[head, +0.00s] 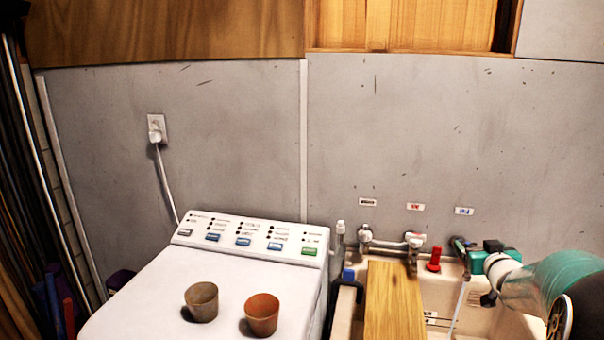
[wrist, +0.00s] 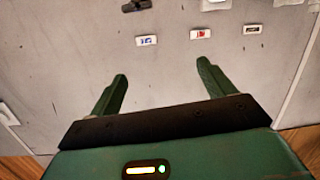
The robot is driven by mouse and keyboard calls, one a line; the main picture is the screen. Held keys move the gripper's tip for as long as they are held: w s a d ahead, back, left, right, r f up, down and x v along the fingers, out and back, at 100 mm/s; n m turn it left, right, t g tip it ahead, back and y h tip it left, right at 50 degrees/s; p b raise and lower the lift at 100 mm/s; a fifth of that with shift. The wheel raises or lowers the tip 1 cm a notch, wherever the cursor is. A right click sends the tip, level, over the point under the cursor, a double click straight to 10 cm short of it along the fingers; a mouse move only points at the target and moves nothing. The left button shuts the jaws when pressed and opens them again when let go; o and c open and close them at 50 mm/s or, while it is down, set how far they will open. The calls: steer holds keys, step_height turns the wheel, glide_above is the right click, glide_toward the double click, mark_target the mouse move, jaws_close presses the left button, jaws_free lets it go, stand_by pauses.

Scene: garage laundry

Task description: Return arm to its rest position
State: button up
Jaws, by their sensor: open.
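My gripper (wrist: 161,72) shows in the wrist view with two green fingers spread wide apart and nothing between them. It faces the grey wall (wrist: 80,80), clear of the small labels on it. In the head view my teal and white arm reaches in from the lower right, over the right side of the sink (head: 520,326). The gripper end there is small and partly hidden by the arm, so its fingers are hard to make out.
A white washing machine (head: 150,290) carries a grey-brown cup (head: 202,302) and an orange-brown cup (head: 262,315). A wooden board (head: 393,305) lies across the sink. Taps (head: 390,242) and a red object (head: 433,260) stand behind it, left of my arm.

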steer(key=s+a+r+g+h, duration=0.1)
steer(key=s+a+r+g, duration=0.1)
steer(key=s+a+r, duration=0.35)
steer(key=s+a+f+g+y, duration=0.2)
steer(key=s+a+f+g, duration=0.1)
steer(key=s+a, duration=0.9)
steer(key=s+a+f+n+g+y, duration=0.1)
steer(key=s+a+f+g+y, duration=0.1)
steer(key=s+a, duration=1)
steer(key=s+f+g, duration=0.1)
steer(key=s+g, duration=0.1)
steer(key=s, duration=0.2)
steer(key=shift+s+a+g, duration=0.15)
steer(key=shift+a+g, duration=0.25)
steer(key=o, duration=0.3)
